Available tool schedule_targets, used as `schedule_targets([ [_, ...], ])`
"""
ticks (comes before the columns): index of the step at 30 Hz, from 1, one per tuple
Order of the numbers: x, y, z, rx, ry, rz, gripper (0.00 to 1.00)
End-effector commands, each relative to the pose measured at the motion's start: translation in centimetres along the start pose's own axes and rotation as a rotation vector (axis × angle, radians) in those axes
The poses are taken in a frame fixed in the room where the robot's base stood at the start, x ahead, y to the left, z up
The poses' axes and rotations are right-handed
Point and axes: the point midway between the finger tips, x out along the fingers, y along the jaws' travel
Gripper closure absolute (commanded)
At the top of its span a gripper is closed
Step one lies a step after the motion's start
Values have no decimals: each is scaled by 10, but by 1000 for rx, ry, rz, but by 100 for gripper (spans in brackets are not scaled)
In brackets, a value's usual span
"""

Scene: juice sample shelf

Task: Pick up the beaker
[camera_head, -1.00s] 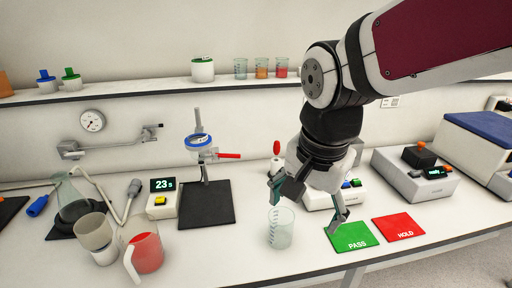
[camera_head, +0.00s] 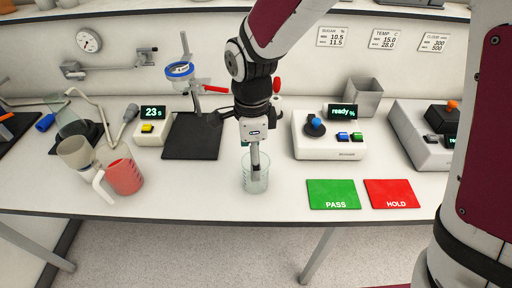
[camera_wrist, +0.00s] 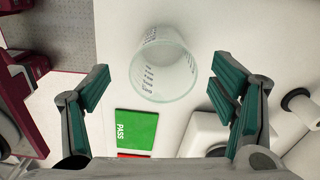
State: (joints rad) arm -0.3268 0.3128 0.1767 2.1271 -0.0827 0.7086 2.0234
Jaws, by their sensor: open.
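The beaker (camera_head: 256,180) is a clear, empty-looking glass with dark graduation marks, upright on the bench near its front edge. My gripper (camera_head: 255,158) points down over it in the head view, and a finger overlaps the beaker's top there. In the wrist view the beaker (camera_wrist: 163,66) shows ahead of my open fingers, toward the upper middle. The green-padded fingers of my gripper (camera_wrist: 160,92) stand wide apart, one to the left and one to the right of the beaker. Neither finger visibly touches it.
A green PASS mat (camera_head: 333,194) and a red HOLD mat (camera_head: 391,194) lie right of the beaker. A white instrument (camera_head: 328,146) stands behind them. A black stand base (camera_head: 192,137) and a jug of red liquid (camera_head: 122,172) are to the left. The bench's front edge is close.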

Motion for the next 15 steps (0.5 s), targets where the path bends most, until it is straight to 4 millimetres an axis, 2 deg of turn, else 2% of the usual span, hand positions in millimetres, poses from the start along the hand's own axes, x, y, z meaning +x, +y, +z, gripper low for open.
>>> schedule_targets([
  [3, 20, 0, 0, -2, 1, 3, 21],
  [11, 38, 0, -2, -1, 1, 2, 21],
  [15, 56, -2, -6, 0, 1, 4, 21],
])
